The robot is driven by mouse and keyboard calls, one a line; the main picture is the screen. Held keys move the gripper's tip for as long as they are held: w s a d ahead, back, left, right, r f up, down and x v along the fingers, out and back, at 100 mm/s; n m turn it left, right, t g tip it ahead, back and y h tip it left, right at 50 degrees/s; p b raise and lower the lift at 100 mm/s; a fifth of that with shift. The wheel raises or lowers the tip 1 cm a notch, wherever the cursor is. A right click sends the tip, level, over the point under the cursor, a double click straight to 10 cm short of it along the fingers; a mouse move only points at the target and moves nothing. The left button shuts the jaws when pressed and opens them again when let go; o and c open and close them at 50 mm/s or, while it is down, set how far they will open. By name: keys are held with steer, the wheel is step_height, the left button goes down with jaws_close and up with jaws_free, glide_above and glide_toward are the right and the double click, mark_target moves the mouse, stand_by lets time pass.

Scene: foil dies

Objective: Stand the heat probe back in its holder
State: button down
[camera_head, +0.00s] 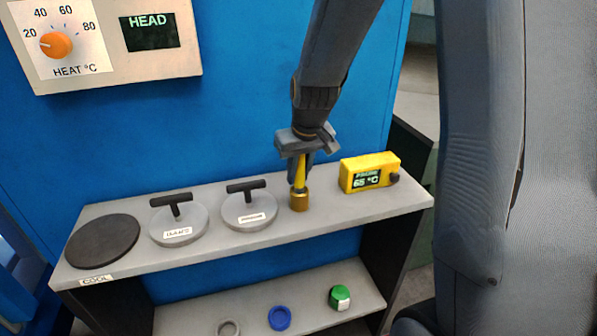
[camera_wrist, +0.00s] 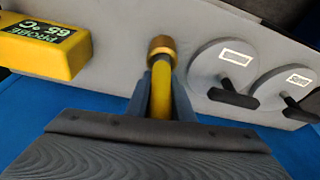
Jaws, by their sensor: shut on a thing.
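The heat probe (camera_head: 300,172) is a yellow rod, held roughly upright above the shelf. My gripper (camera_head: 299,165) is shut on it, with one finger on either side. In the wrist view the yellow rod (camera_wrist: 162,82) runs between the fingers of my gripper (camera_wrist: 162,95). A brass cylinder (camera_head: 299,201) is at the rod's lower end, at the shelf top; it also shows in the wrist view (camera_wrist: 161,45). I cannot tell whether this brass piece is the holder or the probe's own head.
A yellow display box (camera_head: 369,172) reading 65 °C stands right of the probe. Two grey discs with black T-handles (camera_head: 250,209) (camera_head: 178,219) and a dark round pad (camera_head: 102,241) are to the left. The lower shelf (camera_head: 255,308) holds small round items. A blue panel stands behind.

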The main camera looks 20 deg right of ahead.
steer(key=shift+f, duration=0.15)
steer(key=c, duration=1.5)
jaws_free()
steer(key=shift+o, duration=0.2)
steer(key=b+v, duration=0.1)
steer(key=v, duration=0.6)
steer(key=shift+r, duration=0.4)
steer(key=shift+s, duration=0.2)
